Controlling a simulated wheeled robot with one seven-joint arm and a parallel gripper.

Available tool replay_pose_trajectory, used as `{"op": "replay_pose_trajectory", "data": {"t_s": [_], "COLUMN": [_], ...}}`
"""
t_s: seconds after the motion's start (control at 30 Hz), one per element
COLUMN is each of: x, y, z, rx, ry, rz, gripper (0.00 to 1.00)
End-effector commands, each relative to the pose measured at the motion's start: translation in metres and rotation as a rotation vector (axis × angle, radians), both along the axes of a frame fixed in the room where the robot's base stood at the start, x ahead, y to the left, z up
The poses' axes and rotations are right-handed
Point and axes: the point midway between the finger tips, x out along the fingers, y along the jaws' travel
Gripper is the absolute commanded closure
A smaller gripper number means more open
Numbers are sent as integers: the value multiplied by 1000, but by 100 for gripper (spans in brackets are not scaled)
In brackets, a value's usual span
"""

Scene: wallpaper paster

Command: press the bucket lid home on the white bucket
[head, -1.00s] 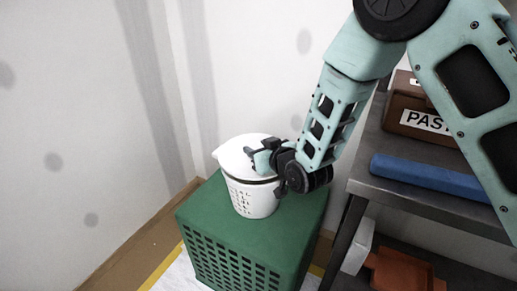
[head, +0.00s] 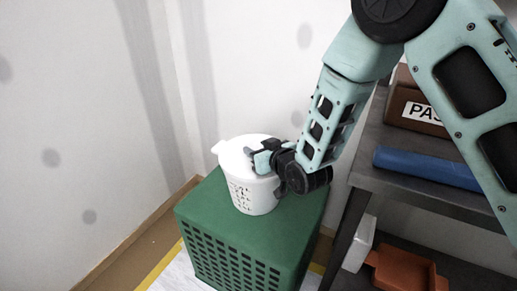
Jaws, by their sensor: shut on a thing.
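The white bucket (head: 257,198), with slots in its side, stands upright on the green crate. The white bucket lid (head: 236,150) lies over its mouth, with a small tab sticking out at the left. No dark gap shows between lid and bucket on the visible front side; the far side is hidden. My gripper (head: 260,158) is at the right part of the lid's top, shut on the lid. The jaws cover the part they hold, so the exact grip is hidden.
The green crate (head: 225,252) stands near the wall corner. At the right is a grey metal shelf (head: 375,166) with a blue roll (head: 425,168) and a brown box (head: 408,98). An orange tray (head: 405,272) lies on the lower level.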

Motion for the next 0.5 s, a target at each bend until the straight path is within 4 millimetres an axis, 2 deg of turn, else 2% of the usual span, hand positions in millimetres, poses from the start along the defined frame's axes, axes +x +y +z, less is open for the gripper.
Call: {"op": "replay_pose_trajectory", "data": {"t_s": [0.13, 0.17, 0.23, 0.5], "x": [0, 0, 0, 0], "y": [0, 0, 0, 0], "z": [-4, -4, -3, -3], "rx": [0, 0, 0, 0], "ry": [-1, -1, -1, 0], "rz": [0, 0, 0, 0], "gripper": [82, 53, 34, 33]}}
